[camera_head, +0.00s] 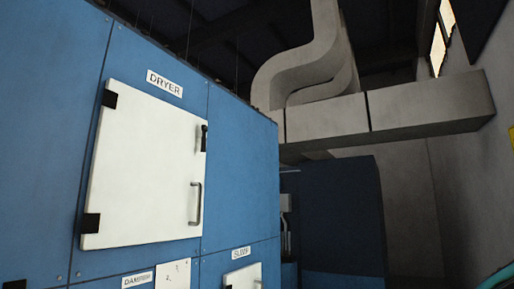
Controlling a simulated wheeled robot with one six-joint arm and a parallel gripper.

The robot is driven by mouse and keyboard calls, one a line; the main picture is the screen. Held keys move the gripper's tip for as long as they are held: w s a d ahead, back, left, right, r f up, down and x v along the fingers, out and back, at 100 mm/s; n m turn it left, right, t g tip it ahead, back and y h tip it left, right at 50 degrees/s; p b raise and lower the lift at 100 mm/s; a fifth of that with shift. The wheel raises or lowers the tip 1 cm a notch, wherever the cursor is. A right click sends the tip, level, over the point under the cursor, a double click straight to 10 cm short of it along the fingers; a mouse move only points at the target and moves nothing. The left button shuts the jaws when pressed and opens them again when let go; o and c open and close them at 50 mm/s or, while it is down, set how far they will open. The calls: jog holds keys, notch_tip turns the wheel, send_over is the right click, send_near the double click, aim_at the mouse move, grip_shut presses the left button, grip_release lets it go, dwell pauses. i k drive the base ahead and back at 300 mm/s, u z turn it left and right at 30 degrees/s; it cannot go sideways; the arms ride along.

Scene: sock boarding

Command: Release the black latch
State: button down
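The black latch (204,138) is a small dark handle at the upper right edge of a white door (145,165). It stands roughly upright against the door's edge. The door sits flat against a blue machine panel under a "DRYER" label (164,84) and looks shut. A grey bar handle (196,204) is on the door below the latch. Two black hinges, an upper one (110,99) and a lower one (91,223), are on its left side. My gripper is not in view.
The blue panel (240,150) ends at a corner right of the door. Below are a "DAMPER" label (138,280) and a smaller white door (243,278) under another label. Grey ducts (330,120) run overhead behind. The space in front of the door looks clear.

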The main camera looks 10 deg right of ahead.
aim_at(204, 127)
jog(key=z, duration=0.35)
jog(key=k, duration=0.4)
jog(key=z, duration=0.6)
jog(key=i, duration=2.3)
jog(key=u, duration=1.05)
jog(key=i, duration=0.8)
jog(key=u, duration=0.5)
